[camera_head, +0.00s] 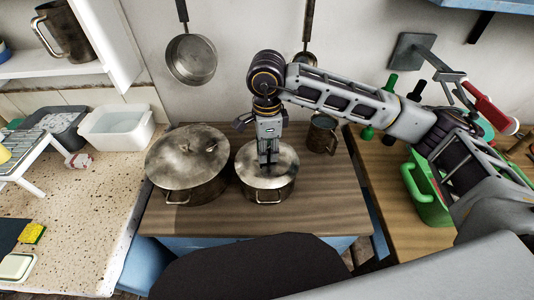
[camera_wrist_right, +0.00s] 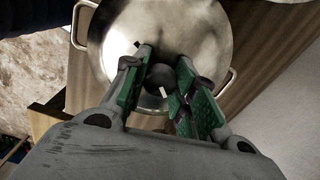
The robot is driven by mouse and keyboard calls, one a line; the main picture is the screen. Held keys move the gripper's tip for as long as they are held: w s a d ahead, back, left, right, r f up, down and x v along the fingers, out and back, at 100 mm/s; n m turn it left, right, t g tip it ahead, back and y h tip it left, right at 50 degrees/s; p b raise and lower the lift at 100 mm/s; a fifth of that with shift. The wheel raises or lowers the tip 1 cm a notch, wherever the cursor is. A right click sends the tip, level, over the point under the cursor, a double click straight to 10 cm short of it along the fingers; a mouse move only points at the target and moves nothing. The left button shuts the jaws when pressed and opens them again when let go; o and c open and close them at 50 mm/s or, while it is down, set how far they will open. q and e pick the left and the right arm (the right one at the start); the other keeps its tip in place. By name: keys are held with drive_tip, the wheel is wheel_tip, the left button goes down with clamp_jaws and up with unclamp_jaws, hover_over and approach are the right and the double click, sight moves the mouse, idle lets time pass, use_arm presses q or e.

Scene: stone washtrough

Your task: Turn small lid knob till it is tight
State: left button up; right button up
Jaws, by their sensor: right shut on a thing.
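The small pot (camera_head: 264,190) stands on the wooden table with its metal lid (camera_head: 282,164) on top. My right gripper (camera_head: 268,164) points straight down at the middle of this lid. In the right wrist view the lid (camera_wrist_right: 195,30) fills the top, and the dark round knob (camera_wrist_right: 160,78) sits between the green-padded fingers of my right gripper (camera_wrist_right: 166,88). The fingers are shut on the knob. In the head view the fingers hide the knob. My left gripper is not in view.
A larger lidded pot (camera_head: 187,165) stands close on the left. A metal mug (camera_head: 322,134) stands behind on the right. The wooden table (camera_head: 320,205) is clear in front right. A pan (camera_head: 191,59) hangs on the wall, and a green container (camera_head: 425,195) is at right.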

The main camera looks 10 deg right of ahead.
drive_tip(key=shift+m+b, duration=0.3)
drive_tip(key=shift+m, duration=1.4)
drive_tip(key=o, duration=0.8)
drive_tip(key=shift+o, duration=0.2)
